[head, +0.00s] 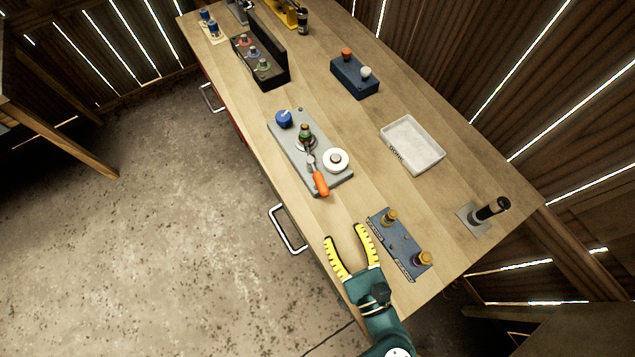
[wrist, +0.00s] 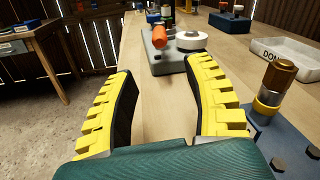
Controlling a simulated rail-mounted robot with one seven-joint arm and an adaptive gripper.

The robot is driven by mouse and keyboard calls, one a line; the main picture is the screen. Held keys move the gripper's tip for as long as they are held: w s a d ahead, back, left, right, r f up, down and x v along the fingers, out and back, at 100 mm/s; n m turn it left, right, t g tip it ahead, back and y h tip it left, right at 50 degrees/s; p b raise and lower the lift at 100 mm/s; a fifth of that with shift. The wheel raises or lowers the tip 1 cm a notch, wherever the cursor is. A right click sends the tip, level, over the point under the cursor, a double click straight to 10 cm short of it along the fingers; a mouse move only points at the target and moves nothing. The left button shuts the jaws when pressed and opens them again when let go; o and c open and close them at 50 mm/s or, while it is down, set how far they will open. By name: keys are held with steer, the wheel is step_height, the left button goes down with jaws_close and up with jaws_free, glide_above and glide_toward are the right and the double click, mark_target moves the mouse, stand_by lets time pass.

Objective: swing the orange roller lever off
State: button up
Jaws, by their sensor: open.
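The orange roller lever (head: 320,183) is a thin arm with an orange roller at its near end. It sits on a grey plate (head: 285,146) on the workbench, and the roller points toward the bench's front edge. The orange roller also shows in the wrist view (wrist: 160,38), beyond the fingertips. A blue knob (head: 284,119), a green-topped post (head: 305,131) and a white disc (head: 336,160) share the plate. My gripper (head: 346,232) has yellow toothed fingers, spread open and empty. It is nearer the front edge than the roller and apart from it.
A blue-grey plate (head: 396,241) with two brass-coloured posts lies right of my gripper. Bare bench lies between my gripper and the roller.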

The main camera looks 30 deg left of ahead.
mark_target(319, 179)
steer(key=b+x, duration=0.2)
steer(key=x, duration=1.4)
steer(key=shift+w+a+r, duration=0.1)
steer(key=shift+a, duration=0.05)
jaws_close()
